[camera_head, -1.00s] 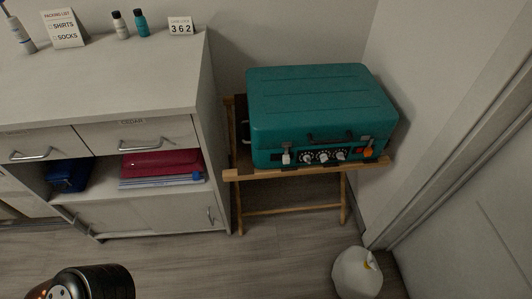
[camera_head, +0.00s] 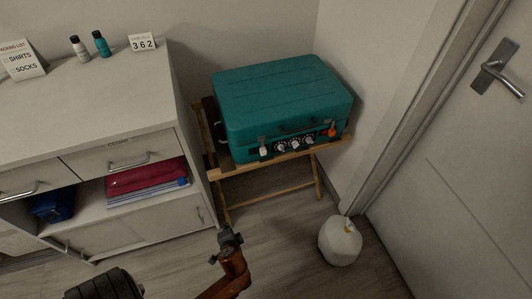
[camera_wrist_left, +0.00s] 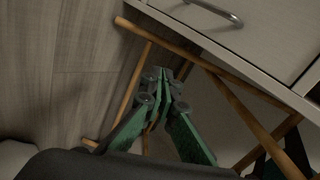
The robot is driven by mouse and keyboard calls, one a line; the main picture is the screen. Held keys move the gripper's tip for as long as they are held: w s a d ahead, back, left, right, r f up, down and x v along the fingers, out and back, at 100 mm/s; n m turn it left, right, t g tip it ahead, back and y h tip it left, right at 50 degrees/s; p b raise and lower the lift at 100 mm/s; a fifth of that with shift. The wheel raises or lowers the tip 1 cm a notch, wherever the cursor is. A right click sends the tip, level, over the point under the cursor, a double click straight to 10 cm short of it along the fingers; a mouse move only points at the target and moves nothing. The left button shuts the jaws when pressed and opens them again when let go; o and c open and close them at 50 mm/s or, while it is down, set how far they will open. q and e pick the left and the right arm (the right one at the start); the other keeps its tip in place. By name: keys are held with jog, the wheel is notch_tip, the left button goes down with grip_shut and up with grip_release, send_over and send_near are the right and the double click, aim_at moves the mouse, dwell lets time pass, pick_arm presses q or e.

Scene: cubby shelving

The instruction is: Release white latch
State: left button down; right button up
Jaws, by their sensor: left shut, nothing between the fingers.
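The teal case (camera_head: 282,100) stands closed on a wooden folding stand. The white latch (camera_head: 263,151) is at the left end of its front face. An orange latch (camera_head: 332,132) is at the right end, with several dials (camera_head: 294,145) between them. My left gripper (camera_head: 228,238) is shut and empty, in front of and below the case, well apart from the latch. In the left wrist view its green fingers (camera_wrist_left: 163,82) are together, and the latch does not show there. My right gripper is not in view.
The wooden stand (camera_head: 272,189) has thin legs close to my left gripper. A white cabinet (camera_head: 119,157) with drawers and handles stands at the left. A white rounded object (camera_head: 340,242) lies on the floor at the right, near a door with a handle (camera_head: 497,77).

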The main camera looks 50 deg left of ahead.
pick_arm(q)
notch_tip(320, 180, up, 7)
jog(key=w+a+n+g+y, duration=0.2)
jog(key=m+y, duration=0.1)
jog(key=y, duration=0.6)
send_near(268, 147)
jog(key=s+d, duration=0.1)
jog(key=d, duration=0.3)
jog(key=shift+f+t+p, duration=0.3)
jog(key=shift+t+p, duration=0.1)
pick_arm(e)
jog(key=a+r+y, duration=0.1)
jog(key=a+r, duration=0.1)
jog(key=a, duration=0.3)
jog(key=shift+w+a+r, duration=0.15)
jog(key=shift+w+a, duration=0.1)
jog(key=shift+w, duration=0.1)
